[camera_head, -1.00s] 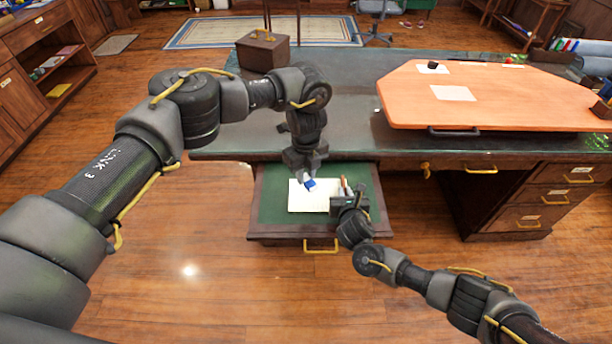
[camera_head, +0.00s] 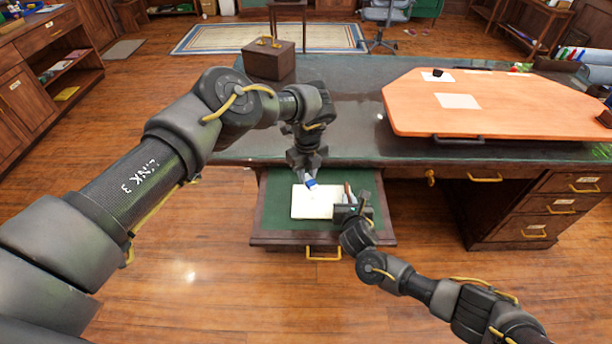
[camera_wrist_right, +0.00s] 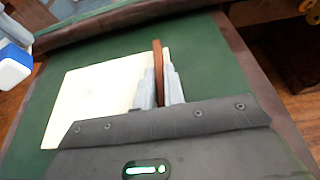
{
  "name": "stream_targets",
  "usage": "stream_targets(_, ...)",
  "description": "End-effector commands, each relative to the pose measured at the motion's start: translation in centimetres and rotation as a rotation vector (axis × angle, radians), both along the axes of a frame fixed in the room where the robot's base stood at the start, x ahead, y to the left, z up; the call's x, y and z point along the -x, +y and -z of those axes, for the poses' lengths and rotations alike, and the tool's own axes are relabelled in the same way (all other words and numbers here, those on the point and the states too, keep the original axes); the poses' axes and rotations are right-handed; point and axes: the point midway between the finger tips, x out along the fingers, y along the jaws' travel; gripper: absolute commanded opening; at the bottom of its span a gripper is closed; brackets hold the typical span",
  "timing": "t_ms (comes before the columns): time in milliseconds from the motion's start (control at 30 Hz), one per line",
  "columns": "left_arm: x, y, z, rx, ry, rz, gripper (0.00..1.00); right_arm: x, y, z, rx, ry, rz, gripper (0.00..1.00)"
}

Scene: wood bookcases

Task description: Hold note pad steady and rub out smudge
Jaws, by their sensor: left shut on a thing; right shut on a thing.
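The cream note pad (camera_head: 307,208) lies in the open green-lined drawer (camera_head: 274,222); the right wrist view also shows the pad (camera_wrist_right: 90,98). My left gripper (camera_head: 308,174) is shut on a blue-and-white eraser (camera_head: 311,183) over the pad's far part; I cannot tell whether it touches. The eraser (camera_wrist_right: 14,66) shows at the left of the right wrist view. My right gripper (camera_wrist_right: 160,88) is at the pad's right edge, shut on a brown strip (camera_wrist_right: 157,58) there. I cannot tell whether the strip is part of the pad. I cannot make out a smudge.
The dark desk (camera_head: 350,135) stands behind and above the drawer. An orange board (camera_head: 520,105) lies on its right side, and a brown box (camera_head: 268,62) stands at the back left. The drawer's yellow handle (camera_head: 323,255) faces me.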

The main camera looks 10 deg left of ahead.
Motion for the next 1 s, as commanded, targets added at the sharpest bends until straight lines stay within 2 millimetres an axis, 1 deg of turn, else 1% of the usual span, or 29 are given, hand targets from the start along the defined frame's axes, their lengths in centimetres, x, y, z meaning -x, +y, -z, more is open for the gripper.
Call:
stream_targets(33, 0.2, -0.7, -0.1, 0.001, 0.000, 0.002, 0.05, 0.0, 0.0, 0.0, 0.001, 0.001, 0.001, 0.00)
stream_targets(233, 0.5, -0.8, 0.1, 0.001, 0.002, -0.010, 0.05, 0.0, 0.0, 0.0, 0.001, 0.001, 0.001, 0.00)
stream_targets(333, 0.5, -0.8, 0.6, 0.001, 0.002, -0.010, 0.05, 0.0, 0.0, 0.0, 0.001, 0.001, 0.001, 0.00)
stream_targets(733, 0.6, -0.8, 4.5, 0.001, 0.002, -0.010, 0.05, 0.0, 0.0, 0.0, 0.000, 0.000, 0.000, 0.00)
stream_targets(900, 0.6, -0.8, 5.6, 0.001, 0.002, -0.010, 0.05, 0.0, 0.0, 0.0, 0.000, 0.000, 0.000, 0.00)
stream_targets(1000, 0.5, -0.8, 5.9, 0.001, 0.002, -0.009, 0.05, 0.0, 0.0, 0.0, 0.000, 0.000, 0.000, 0.00)
